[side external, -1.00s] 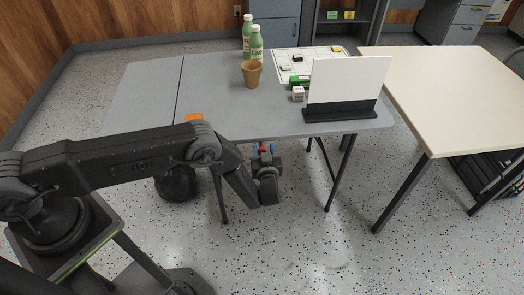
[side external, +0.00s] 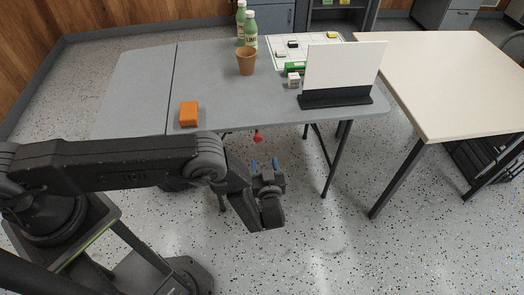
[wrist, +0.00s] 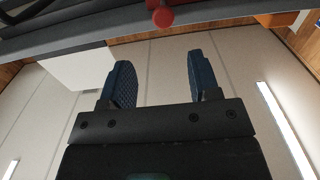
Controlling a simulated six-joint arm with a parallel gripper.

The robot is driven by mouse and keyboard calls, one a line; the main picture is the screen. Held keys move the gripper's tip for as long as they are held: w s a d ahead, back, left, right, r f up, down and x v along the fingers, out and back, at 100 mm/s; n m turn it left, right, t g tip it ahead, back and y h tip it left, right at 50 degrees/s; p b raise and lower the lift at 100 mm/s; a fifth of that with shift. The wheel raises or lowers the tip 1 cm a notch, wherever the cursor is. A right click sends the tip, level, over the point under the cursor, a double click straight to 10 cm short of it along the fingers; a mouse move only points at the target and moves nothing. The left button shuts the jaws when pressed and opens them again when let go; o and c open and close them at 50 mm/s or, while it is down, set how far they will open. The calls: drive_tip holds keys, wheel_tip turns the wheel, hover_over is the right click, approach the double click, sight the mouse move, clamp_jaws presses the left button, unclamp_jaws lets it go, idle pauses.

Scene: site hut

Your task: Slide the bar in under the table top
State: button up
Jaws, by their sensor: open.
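The grey table top (side external: 225,100) spans the middle of the side view, and its edge crosses the top of the wrist view (wrist: 100,35). The red end of the bar (side external: 258,136) shows at the table's near edge; the rest of it is hidden. In the wrist view a red round knob (wrist: 162,17) with a red stem stands at the table edge. My gripper (side external: 265,163) is open and empty, with blue fingertips pointing up, below and in front of the red end and apart from it. In the wrist view the fingers (wrist: 159,70) are spread with nothing between them.
An orange block (side external: 188,113) lies near the table's near edge. A brown cup (side external: 246,61), green bottles (side external: 251,32) and a white panel on a black stand (side external: 343,65) stand on top. Table legs (side external: 337,160) are to the right. Floor in front is clear.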

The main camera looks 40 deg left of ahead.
drive_tip(key=shift+v, duration=1.3)
drive_tip(key=w+d+r+m+h, duration=0.15)
drive_tip(key=w+r+h, duration=0.4)
drive_tip(key=r, duration=0.65)
drive_tip(key=w+d+r+h, duration=0.2)
drive_tip(key=w+r+h, duration=0.4)
drive_tip(key=r, duration=0.6)
wheel_tip(320, 180, up, 11)
drive_tip(key=s+a+m+h, duration=0.2)
drive_tip(key=m, duration=0.1)
drive_tip(key=s+a+r+m+g+h, duration=0.1)
drive_tip(key=s+a+r+m+g, duration=0.1)
drive_tip(key=s+a+r, duration=0.45)
drive_tip(key=s+a+r+m+g+h, duration=0.1)
drive_tip(key=s+r+g+h, duration=0.15)
drive_tip(key=s, duration=0.65)
drive_tip(key=s+a+f+g+y, duration=0.1)
drive_tip(key=s+a, duration=0.3)
drive_tip(key=s, duration=0.5)
drive_tip(key=s+a+f+m+g+y, duration=0.1)
drive_tip(key=s+a+y, duration=0.2)
drive_tip(key=s, duration=0.6)
drive_tip(key=shift+s+a+f+g, duration=0.3)
drive_tip(key=shift+a+f+g, duration=0.1)
drive_tip(key=shift+a, duration=0.4)
